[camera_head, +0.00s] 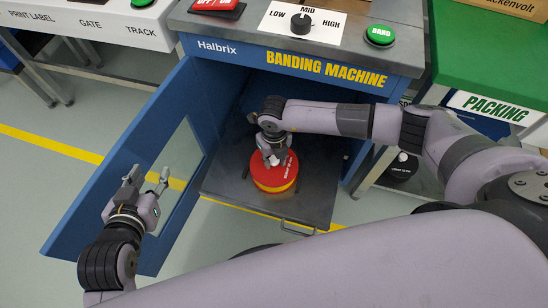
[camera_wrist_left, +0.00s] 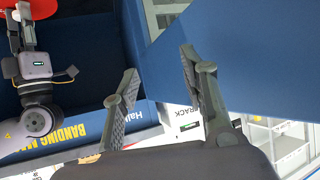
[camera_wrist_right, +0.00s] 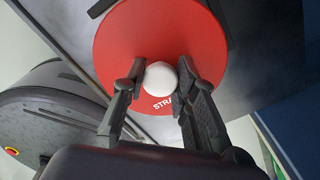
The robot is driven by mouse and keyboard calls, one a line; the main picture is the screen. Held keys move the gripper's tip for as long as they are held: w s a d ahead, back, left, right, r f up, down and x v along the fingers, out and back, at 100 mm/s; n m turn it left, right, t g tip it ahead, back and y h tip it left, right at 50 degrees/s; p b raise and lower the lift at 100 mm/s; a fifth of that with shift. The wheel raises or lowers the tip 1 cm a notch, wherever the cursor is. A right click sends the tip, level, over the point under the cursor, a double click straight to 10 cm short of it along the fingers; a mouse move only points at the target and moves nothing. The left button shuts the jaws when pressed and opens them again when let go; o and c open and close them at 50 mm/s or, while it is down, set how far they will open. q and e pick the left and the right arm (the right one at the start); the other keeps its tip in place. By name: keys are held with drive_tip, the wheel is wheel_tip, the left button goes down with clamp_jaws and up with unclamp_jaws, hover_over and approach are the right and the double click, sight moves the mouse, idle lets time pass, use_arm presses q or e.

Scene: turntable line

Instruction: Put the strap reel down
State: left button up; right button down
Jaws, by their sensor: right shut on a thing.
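The strap reel (camera_head: 277,180) is a red disc with a yellow band on its side and a white knob on top. My right gripper (camera_head: 272,158) is above it, with its fingers around the white knob (camera_wrist_right: 161,76), shut on it. The reel is over the grey pulled-out shelf (camera_head: 232,182) of the banding machine (camera_head: 300,62); I cannot tell for sure whether its underside touches. In the right wrist view the red top (camera_wrist_right: 125,45) fills the upper middle. My left gripper (camera_head: 149,177) is open and empty near the blue door.
The blue door (camera_head: 130,165) with its window stands open on the left. The shelf has a handle (camera_head: 297,228) at its front edge. A dark round thing with a white knob (camera_head: 403,157) is under the packing bench (camera_head: 490,60) at right.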

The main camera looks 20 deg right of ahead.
drive_tip(key=shift+w, duration=0.1)
drive_tip(key=c, duration=1.3)
unclamp_jaws()
